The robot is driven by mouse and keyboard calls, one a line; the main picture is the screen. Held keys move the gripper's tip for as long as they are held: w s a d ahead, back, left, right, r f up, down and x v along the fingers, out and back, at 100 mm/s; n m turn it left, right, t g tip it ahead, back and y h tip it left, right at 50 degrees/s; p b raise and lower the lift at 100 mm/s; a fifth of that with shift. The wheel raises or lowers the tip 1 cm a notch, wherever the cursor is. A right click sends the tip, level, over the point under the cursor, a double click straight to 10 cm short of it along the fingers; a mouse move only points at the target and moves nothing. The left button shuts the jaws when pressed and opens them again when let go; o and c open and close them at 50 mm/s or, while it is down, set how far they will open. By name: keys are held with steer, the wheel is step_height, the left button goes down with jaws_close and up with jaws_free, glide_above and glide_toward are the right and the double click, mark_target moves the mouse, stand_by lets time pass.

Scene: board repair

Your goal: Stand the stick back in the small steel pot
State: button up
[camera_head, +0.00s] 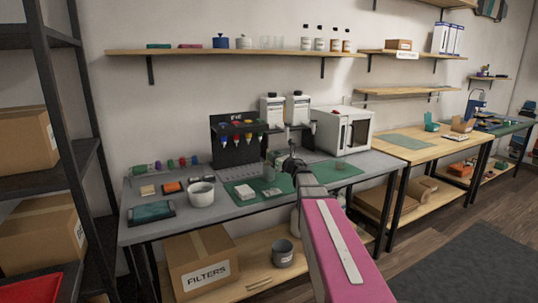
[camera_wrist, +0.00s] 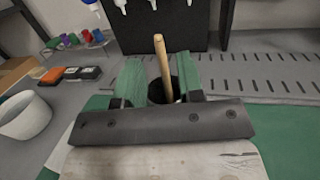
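In the wrist view a thin tan wooden stick (camera_wrist: 162,62) stands nearly upright, leaning slightly to the left at its top. Its lower end runs down to a small dark round vessel (camera_wrist: 155,92), which looks like the steel pot; my fingers hide much of it. Whether the stick's foot is inside it is hard to tell. My gripper (camera_wrist: 160,70) has its fingers apart, one on each side of the stick, with visible gaps to it. In the head view my gripper (camera_head: 292,163) is over the grey bench; the stick and pot cannot be made out there.
A white bucket (camera_head: 201,194) stands left on the grey bench (camera_head: 240,207); it also shows in the wrist view (camera_wrist: 22,118). A black rack (camera_head: 236,152) and dispensers stand behind. A white box-shaped machine (camera_head: 342,130) is at the right. Green mats lie in front.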

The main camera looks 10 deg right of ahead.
steer(key=v, duration=0.7)
steer(key=shift+s+d, duration=0.1)
steer(key=shift+s, duration=0.05)
